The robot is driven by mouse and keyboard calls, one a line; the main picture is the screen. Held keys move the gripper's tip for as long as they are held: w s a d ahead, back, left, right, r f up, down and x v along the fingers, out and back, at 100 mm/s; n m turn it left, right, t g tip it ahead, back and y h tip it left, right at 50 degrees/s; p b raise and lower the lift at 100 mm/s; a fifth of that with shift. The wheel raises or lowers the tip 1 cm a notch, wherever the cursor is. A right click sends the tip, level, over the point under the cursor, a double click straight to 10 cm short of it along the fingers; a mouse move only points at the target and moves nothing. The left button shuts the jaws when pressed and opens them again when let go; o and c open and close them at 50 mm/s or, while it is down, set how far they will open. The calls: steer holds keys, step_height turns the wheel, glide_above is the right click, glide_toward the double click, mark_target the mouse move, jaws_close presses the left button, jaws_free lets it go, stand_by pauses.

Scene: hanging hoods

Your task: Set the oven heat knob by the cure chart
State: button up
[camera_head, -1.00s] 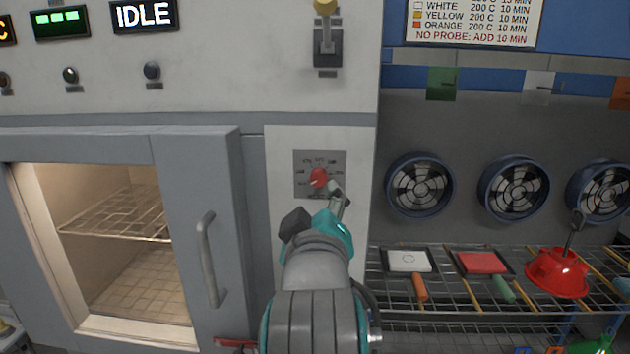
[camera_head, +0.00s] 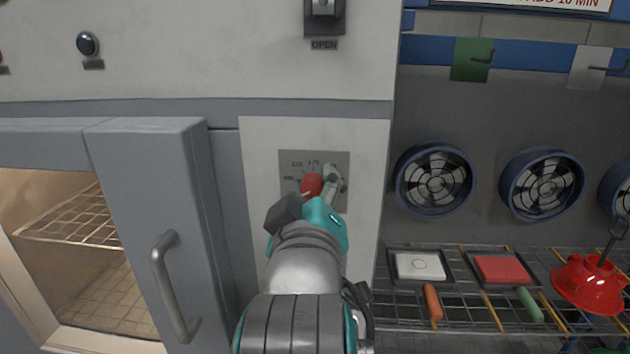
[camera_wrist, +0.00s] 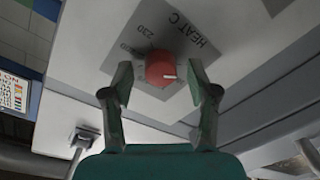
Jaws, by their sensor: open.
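The red oven heat knob (camera_head: 311,186) sits on a grey dial plate (camera_head: 335,162) on the white panel right of the oven door. In the wrist view the knob (camera_wrist: 160,67) has a white pointer mark, and the plate reads "HEAT C" with "230" legible. My gripper (camera_wrist: 158,88) is open, its two fingers on either side of the knob; I cannot tell whether they touch it. My arm hides part of the dial in the head view. The cure chart (camera_head: 560,5) shows only its bottom edge at top right; it also shows, tilted, in the wrist view (camera_wrist: 14,93).
The oven door handle (camera_head: 174,287) stands out at left. A lever (camera_head: 323,12) above an "OPEN" label is over the panel. At right, a wire rack (camera_head: 455,325) holds trays, rods and a red hood (camera_head: 588,284), below several round fans (camera_head: 436,181).

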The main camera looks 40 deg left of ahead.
steer(key=shift+c, duration=0.2)
jaws_close()
